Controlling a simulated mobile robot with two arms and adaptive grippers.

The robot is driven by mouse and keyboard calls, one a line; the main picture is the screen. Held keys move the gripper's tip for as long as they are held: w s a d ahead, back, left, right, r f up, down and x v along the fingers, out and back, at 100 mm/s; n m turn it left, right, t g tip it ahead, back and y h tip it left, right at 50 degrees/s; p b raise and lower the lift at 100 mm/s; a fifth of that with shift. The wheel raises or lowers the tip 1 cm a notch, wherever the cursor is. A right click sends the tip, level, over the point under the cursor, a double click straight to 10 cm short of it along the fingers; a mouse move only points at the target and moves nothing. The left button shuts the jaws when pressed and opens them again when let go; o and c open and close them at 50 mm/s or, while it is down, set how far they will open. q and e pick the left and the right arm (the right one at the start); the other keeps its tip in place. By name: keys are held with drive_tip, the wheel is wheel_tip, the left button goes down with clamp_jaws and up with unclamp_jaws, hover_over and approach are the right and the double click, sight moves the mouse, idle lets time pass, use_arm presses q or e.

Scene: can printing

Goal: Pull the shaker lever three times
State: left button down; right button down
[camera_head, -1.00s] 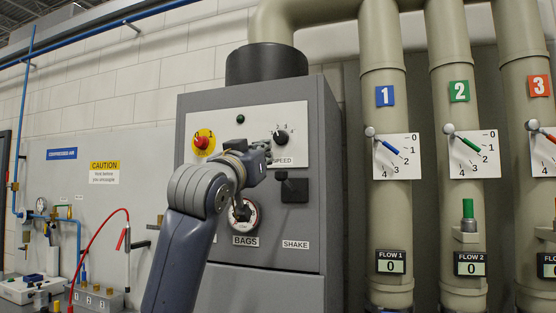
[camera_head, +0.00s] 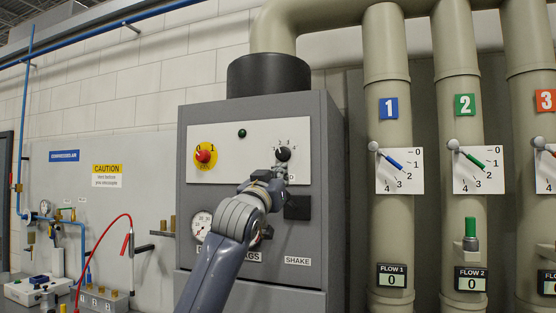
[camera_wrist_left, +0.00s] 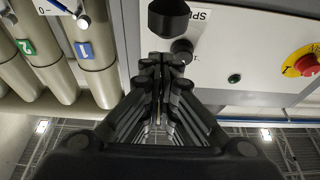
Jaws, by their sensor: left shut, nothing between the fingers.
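The shaker lever stands on the grey cabinet above the SHAKE label (camera_head: 297,261). In the head view its black square mount (camera_head: 298,207) shows, but my left gripper and arm hide the handle. In the left wrist view, which is upside down, a black knob that looks like the lever handle (camera_wrist_left: 168,18) is just beyond my fingertips. My left gripper (camera_head: 281,172) is shut and empty, in front of the panel just below the speed dial (camera_head: 283,154). It also shows in the left wrist view (camera_wrist_left: 162,62). I cannot tell whether it touches anything. My right gripper is out of view.
The cabinet front (camera_head: 318,150) also carries a red and yellow switch (camera_head: 205,155), a green button (camera_head: 242,133) and gauges partly behind my arm. Numbered pipes with valve levers (camera_head: 400,168) stand at the right. A red hose (camera_head: 85,250) and small fittings are at the left.

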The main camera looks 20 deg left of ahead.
use_arm(q)
drive_tip(key=shift+f, duration=0.85)
